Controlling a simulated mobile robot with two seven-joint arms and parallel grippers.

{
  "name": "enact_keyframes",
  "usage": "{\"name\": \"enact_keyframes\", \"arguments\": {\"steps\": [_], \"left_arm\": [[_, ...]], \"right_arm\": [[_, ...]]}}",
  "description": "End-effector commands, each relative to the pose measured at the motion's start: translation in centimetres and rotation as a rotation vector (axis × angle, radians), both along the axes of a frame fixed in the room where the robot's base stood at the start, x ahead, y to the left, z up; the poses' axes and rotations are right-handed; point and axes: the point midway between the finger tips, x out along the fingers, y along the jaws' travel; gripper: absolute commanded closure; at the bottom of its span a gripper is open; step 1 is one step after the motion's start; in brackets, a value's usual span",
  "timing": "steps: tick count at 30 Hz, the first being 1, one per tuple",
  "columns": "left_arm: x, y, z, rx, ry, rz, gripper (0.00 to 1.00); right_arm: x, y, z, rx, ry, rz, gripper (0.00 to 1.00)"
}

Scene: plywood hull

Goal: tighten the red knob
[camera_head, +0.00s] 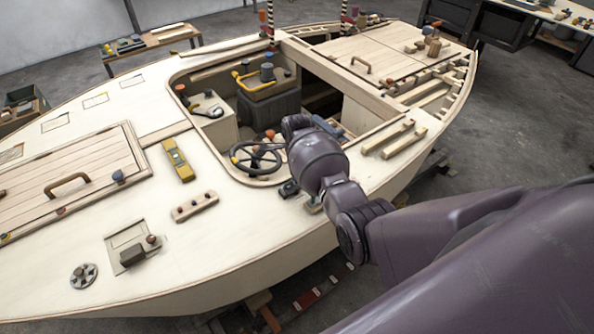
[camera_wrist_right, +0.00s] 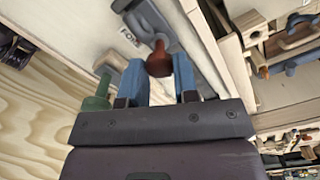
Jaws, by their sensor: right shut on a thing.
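The red knob (camera_wrist_right: 158,62) shows in the right wrist view, dark red, on the end of a grey fitting (camera_wrist_right: 148,22) on a pale panel. My right gripper (camera_wrist_right: 160,78) has its two blue fingers on either side of the knob and is shut on it. In the head view my right arm reaches into the boat's cockpit, and its own wrist hides the gripper's fingers. A small reddish part (camera_head: 270,134) shows by the steering wheel there; I cannot tell if it is the same knob. My left gripper is in neither view.
The black steering wheel (camera_head: 257,158) is just left of my right wrist. A green handle (camera_wrist_right: 98,98) stands close to the left finger in the wrist view. The cockpit coaming (camera_head: 215,170) surrounds the work area. Two wooden strips (camera_head: 395,138) lie on the deck to the right.

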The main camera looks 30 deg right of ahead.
Motion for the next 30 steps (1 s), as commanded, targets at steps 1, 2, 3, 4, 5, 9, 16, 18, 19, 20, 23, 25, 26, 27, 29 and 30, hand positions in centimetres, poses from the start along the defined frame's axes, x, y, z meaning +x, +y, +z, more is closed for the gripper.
{"name": "enact_keyframes", "arguments": {"steps": [1, 2, 3, 4, 5, 9, 16, 18, 19, 20, 23, 25, 26, 27, 29, 30], "left_arm": [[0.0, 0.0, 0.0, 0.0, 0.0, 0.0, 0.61], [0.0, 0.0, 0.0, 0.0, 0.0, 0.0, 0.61], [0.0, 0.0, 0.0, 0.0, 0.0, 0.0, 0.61], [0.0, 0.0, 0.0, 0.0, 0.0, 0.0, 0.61], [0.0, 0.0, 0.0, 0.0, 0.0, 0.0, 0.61], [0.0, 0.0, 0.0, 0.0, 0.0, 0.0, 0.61], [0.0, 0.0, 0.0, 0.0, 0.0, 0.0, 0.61], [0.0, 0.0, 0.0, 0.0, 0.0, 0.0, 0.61], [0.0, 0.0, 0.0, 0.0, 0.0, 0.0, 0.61], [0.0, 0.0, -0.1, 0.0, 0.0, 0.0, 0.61], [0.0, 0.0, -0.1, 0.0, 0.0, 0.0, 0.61], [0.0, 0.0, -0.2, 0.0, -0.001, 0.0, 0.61], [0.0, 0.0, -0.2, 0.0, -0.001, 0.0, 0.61], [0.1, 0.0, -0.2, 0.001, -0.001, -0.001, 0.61], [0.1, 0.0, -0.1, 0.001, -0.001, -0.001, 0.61], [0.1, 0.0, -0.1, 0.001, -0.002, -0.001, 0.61]], "right_arm": [[0.4, -0.1, 0.5, -0.002, -0.01, 0.0, 0.96], [0.4, -0.1, 0.5, -0.002, -0.01, 0.001, 0.96], [0.4, -0.1, 0.5, -0.002, -0.01, 0.001, 0.71], [0.4, -0.1, 0.5, -0.002, -0.01, 0.001, 0.66], [0.3, -0.1, 0.4, -0.002, -0.009, 0.001, 0.61], [0.2, 0.0, 0.3, -0.001, -0.006, 0.001, 0.46], [0.1, 0.0, 0.2, 0.0, -0.003, 0.001, 0.46], [0.1, 0.0, 0.3, 0.0, -0.004, 0.001, 0.46], [0.1, 0.0, 0.5, 0.0, -0.004, 0.001, 0.46], [0.1, 0.0, 0.7, 0.0, -0.003, 0.001, 0.46], [0.2, 0.0, 1.7, 0.0, -0.005, 0.001, 0.46], [0.2, 0.0, 2.7, 0.0, -0.006, 0.001, 0.46], [0.2, 0.0, 3.3, 0.0, -0.006, 0.001, 0.46], [0.2, 0.0, 4.1, 0.001, -0.008, 0.002, 0.46], [0.2, 0.0, 5.3, 0.001, -0.008, 0.002, 0.46], [0.2, 0.0, 6.0, 0.001, -0.008, 0.001, 0.46]]}}
